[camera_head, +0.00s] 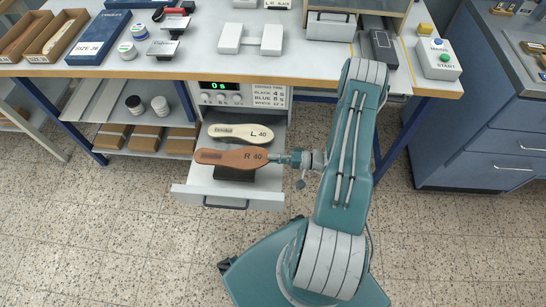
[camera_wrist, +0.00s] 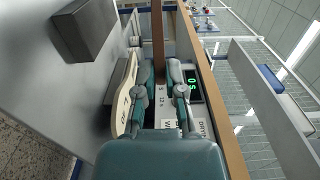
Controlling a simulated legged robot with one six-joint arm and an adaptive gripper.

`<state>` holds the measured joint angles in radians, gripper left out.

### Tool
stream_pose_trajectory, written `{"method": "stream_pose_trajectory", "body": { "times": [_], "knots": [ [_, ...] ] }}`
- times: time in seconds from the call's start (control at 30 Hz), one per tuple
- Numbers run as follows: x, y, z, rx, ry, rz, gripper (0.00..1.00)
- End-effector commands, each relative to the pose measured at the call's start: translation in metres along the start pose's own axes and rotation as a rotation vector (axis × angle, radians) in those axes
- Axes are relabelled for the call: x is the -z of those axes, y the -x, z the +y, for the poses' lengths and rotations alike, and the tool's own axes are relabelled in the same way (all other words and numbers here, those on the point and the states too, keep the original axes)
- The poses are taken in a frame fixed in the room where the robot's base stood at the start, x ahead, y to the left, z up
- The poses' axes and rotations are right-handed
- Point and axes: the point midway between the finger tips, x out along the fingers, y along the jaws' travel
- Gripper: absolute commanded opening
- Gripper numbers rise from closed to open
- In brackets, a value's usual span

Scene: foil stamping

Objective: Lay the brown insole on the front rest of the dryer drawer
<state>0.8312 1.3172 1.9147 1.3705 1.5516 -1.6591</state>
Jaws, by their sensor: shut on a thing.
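In the wrist view my gripper (camera_wrist: 160,75) grips the brown insole (camera_wrist: 158,32), seen edge-on as a thin strip. The dark front rest (camera_head: 234,175) shows partly under the insole in the open dryer drawer (camera_head: 188,197). In the wrist view the front rest (camera_wrist: 88,25) is clearly apart from the insole, so the insole hangs above it. A cream insole (camera_head: 240,133), marked L 40, lies behind it on the rear support, mostly hidden.
The dryer panel (camera_head: 240,93) with a green 0 s display stands behind the drawer, below the worktop edge (camera_head: 150,72). A blue cabinet (camera_head: 470,150) is at right. Floor in front is clear.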

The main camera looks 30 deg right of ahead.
Motion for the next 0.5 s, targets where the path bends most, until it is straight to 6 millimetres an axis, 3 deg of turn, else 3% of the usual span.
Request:
{"method": "stream_pose_trajectory", "body": {
  "times": [0.5],
  "knots": [
    [-0.001, -0.002, 0.050, -0.001, -0.001, 0.000, 0.00]
  ]
}}
